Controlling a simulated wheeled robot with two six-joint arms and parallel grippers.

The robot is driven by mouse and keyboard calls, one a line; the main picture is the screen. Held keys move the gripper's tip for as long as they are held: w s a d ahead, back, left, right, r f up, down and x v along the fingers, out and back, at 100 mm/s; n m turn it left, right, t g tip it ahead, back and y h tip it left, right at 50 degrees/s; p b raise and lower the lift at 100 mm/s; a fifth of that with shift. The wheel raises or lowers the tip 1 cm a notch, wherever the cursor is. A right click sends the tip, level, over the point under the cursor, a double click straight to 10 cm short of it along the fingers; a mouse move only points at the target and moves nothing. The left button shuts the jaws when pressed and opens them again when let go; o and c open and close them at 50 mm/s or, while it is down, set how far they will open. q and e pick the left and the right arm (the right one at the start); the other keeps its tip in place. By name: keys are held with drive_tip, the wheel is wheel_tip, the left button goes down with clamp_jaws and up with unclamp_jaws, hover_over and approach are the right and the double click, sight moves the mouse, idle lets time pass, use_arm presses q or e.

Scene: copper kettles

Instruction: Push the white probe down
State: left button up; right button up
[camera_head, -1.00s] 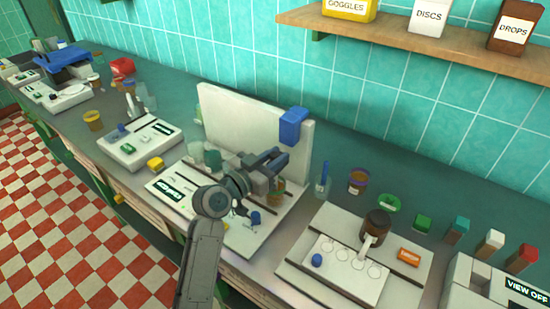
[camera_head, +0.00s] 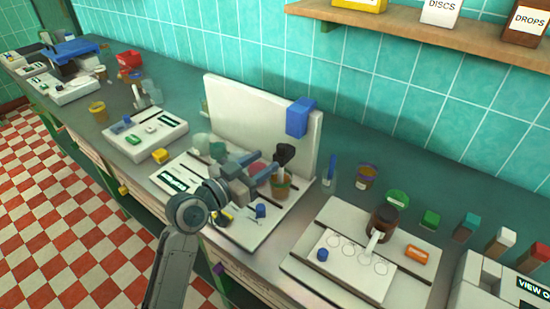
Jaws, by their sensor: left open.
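My left gripper (camera_head: 256,170) is open over the middle station, left of a brown cup (camera_head: 281,188). A dark probe-like part (camera_head: 284,153) stands up above that cup, in front of a white upright panel (camera_head: 245,108). A blue block (camera_head: 300,117) sits on the panel's right edge. I cannot make out a white probe for certain; the gripper hides part of the station. A reddish round thing (camera_head: 257,172) shows partly between or behind the fingers. Pale cups (camera_head: 217,150) stand left of the gripper. My right gripper is not in view.
A blue knob (camera_head: 260,210) stands on the white base near the front. To the right is another station (camera_head: 350,268) with a brown jar (camera_head: 383,222). A blue-handled item (camera_head: 329,170) and a purple-rimmed cup (camera_head: 366,176) stand behind it. A wall shelf (camera_head: 430,40) hangs above.

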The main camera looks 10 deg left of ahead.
use_arm(q)
drive_tip(key=v, duration=0.3)
drive_tip(key=shift+s+a+b, duration=0.2)
drive_tip(key=shift+s+b, duration=0.1)
drive_tip(key=shift+s, duration=0.05)
idle(0.3)
